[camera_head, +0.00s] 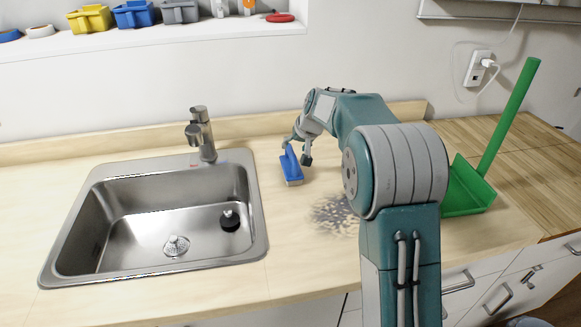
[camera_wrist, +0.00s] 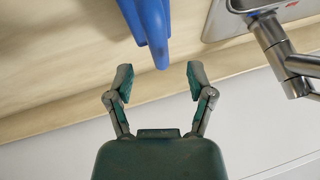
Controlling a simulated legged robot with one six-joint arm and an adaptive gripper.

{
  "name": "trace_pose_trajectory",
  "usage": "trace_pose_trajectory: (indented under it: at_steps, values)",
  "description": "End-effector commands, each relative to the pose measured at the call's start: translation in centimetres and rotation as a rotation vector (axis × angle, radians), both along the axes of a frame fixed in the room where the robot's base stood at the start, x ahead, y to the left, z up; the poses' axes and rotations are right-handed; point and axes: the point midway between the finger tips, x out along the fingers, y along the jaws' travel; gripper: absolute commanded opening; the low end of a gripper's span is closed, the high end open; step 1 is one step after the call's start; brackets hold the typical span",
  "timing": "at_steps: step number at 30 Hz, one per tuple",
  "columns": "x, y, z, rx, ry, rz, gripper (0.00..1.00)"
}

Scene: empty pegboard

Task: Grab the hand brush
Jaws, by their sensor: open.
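A blue hand brush (camera_head: 290,168) with pale bristles at its near end is on the wooden counter, right of the sink. My gripper (camera_head: 299,153) is at its far end in the head view. In the wrist view the blue handle (camera_wrist: 150,30) comes in from the top, its end close ahead of the gap between the fingertips. My gripper (camera_wrist: 158,82) is open there, one finger to each side, with nothing between the pads. The head view does not show clearly whether a finger touches the brush.
A steel sink (camera_head: 258,215) with a faucet (camera_head: 201,135) is to the left. Dark debris (camera_head: 334,214) is scattered on the counter. A green dustpan (camera_head: 466,192) with a tall handle stands at right. A shelf (camera_head: 150,42) with bins runs along the back wall.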

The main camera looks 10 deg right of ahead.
Motion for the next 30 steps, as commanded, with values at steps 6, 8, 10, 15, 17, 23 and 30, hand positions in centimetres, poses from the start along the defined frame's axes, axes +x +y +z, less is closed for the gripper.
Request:
trace_pose_trajectory:
  at_steps: [6, 8, 10, 15, 17, 23, 30]
  values:
    - [1.2, 0.7, -3.0, -0.001, 0.003, 0.001, 0.69]
    - [1.7, 0.8, -3.6, -0.001, 0.001, 0.001, 0.69]
    - [2.0, 1.0, -4.2, -0.001, 0.001, 0.000, 0.69]
    - [2.1, 1.0, -4.4, 0.000, -0.001, 0.000, 0.69]
    - [2.1, 1.0, -4.4, 0.000, -0.001, 0.000, 0.69]
    - [2.1, 1.0, -4.4, 0.000, 0.000, 0.000, 0.02]
    - [2.1, 1.0, -4.4, 0.000, 0.000, 0.000, 0.00]
